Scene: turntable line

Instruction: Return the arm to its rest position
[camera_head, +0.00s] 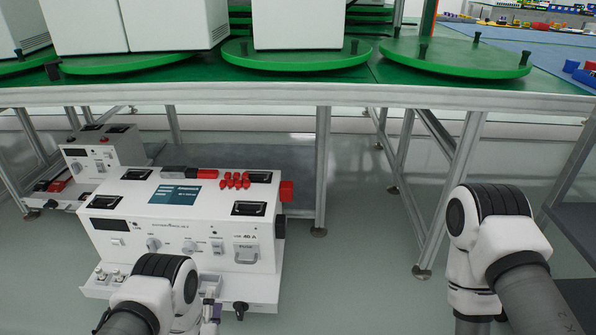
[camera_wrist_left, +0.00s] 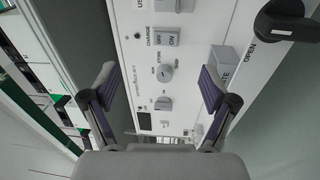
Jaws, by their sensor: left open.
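My left arm (camera_head: 160,290) comes in at the bottom left of the head view, in front of a white test instrument (camera_head: 130,238). Its gripper (camera_head: 212,308) is only partly visible there, mostly hidden by the wrist. In the left wrist view, my left gripper (camera_wrist_left: 160,82) is open with its two purple-padded fingers wide apart and nothing between them. The instrument's front panel (camera_wrist_left: 185,72), with knobs and a switch, lies beyond the fingers. Whether they touch it cannot be told. My right arm (camera_head: 500,245) is bent at the right; its gripper is out of view.
A long green-topped table (camera_head: 350,92) with metal legs spans the back. It carries green turntables (camera_head: 455,58) and white boxes (camera_head: 298,22). A second instrument (camera_head: 100,152) stands behind at the left. Red pieces (camera_head: 236,181) lie on the near instrument. Floor (camera_head: 350,270) between the arms is clear.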

